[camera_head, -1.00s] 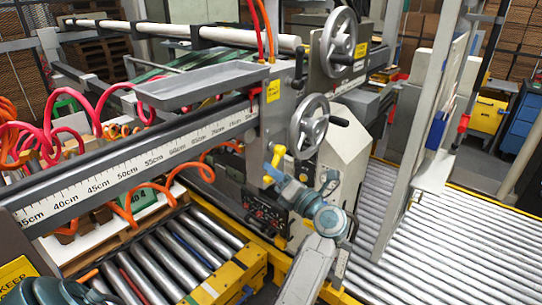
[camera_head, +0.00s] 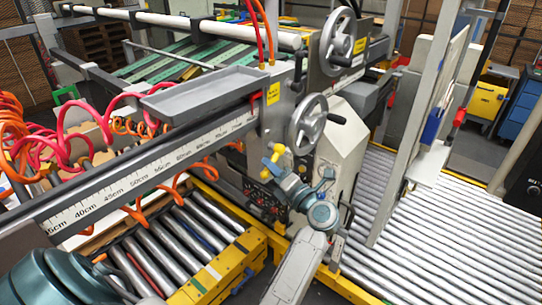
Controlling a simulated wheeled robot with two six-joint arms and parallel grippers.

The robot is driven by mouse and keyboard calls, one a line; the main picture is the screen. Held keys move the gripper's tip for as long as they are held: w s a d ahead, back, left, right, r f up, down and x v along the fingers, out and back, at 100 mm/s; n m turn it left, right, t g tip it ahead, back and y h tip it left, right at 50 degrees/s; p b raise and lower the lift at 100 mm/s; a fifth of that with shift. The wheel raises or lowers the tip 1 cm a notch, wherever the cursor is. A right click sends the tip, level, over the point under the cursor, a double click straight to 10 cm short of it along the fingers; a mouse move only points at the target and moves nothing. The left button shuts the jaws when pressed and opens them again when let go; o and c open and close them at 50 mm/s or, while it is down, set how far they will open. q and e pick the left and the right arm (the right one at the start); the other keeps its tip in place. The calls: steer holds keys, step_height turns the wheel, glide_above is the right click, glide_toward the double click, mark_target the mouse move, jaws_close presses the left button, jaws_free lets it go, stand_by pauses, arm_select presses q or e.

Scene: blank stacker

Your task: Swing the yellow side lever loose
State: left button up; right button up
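The yellow side lever (camera_head: 279,149) is a small knobbed handle on the side of the machine, below and left of the lower handwheel.
The lower handwheel (camera_head: 308,122) and the white machine housing (camera_head: 340,150) stand close to the right of my wrist. A grey tray (camera_head: 205,92) and a ruler beam (camera_head: 150,175) lie to the left. Roller conveyors (camera_head: 440,235) run on the right.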

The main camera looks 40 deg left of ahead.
arm_select(q)
steer(key=r+m+p, duration=0.1)
steer(key=m, duration=0.1)
steer(key=r+m+h+p, duration=0.1)
steer(key=m, duration=0.1)
steer(key=shift+s+r+m, duration=0.15)
steer(key=shift+s+m, duration=0.25)
